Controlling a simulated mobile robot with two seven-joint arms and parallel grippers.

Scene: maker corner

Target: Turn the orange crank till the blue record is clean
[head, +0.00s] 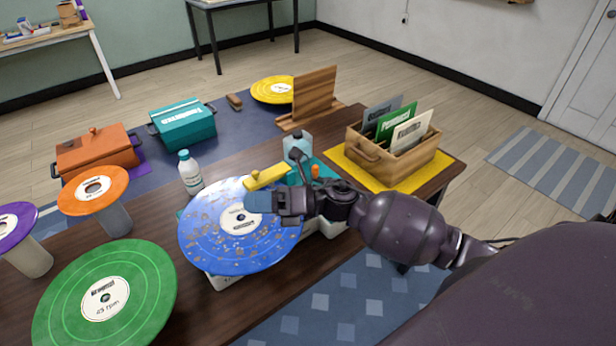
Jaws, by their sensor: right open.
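The blue record (205,247) lies flat on a pale machine (222,282) on the table. Tan and grey blotches mark much of its blue surface, around a white label. A small orange piece (315,171), perhaps the crank's knob, shows on the teal part of the machine (328,166) behind my right arm. The rest of the crank is hidden or too small to tell. A yellow bar (267,177) reaches over the record's far edge. My right gripper (262,202) is open above the record's right side; whether it touches the record is unclear. My left gripper is out of view.
Green (60,310), orange (75,203) and purple (18,232) records stand left. A wooden crate of sleeves (425,158) sits right on a yellow mat (348,170).

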